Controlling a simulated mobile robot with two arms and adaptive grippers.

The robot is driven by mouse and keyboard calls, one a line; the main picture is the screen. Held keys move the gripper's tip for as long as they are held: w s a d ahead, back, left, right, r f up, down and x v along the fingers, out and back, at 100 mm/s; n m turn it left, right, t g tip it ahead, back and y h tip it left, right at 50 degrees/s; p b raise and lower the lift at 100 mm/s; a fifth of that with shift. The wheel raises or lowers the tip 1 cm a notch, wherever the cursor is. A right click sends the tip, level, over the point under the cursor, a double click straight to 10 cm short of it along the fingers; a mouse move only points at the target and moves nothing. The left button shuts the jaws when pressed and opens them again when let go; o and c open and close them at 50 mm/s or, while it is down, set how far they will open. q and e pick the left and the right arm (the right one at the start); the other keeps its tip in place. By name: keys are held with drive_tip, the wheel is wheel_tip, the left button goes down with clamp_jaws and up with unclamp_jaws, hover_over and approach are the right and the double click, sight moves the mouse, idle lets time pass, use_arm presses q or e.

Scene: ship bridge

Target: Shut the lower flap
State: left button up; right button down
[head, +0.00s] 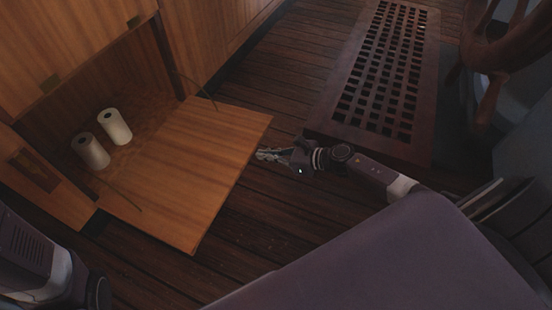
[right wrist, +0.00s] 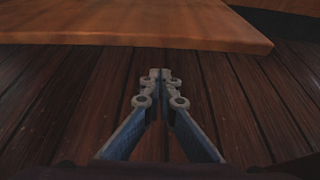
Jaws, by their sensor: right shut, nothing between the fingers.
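The lower flap (head: 190,170) is a wooden panel folded down and open, sticking out from the cabinet in the head view. Thin stays run to it from the cabinet. In the right wrist view the flap (right wrist: 140,24) spans the top, with its edge ahead of the fingertips. My right gripper (head: 262,154) is shut and empty, just off the flap's outer edge; its fingers (right wrist: 160,75) are together over the floor. I cannot tell whether it touches the flap. My left arm shows at the lower left, but its gripper is out of view.
Two white paper rolls (head: 115,126) (head: 91,151) stand inside the open compartment behind the flap. A dark floor grating (head: 342,88) lies at the upper right, near a wooden ship's wheel (head: 492,55). Plank floor (head: 262,215) is clear around the flap's outer edge.

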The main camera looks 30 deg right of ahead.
drive_tip(key=shift+r, duration=1.5)
drive_tip(key=shift+r, duration=0.1)
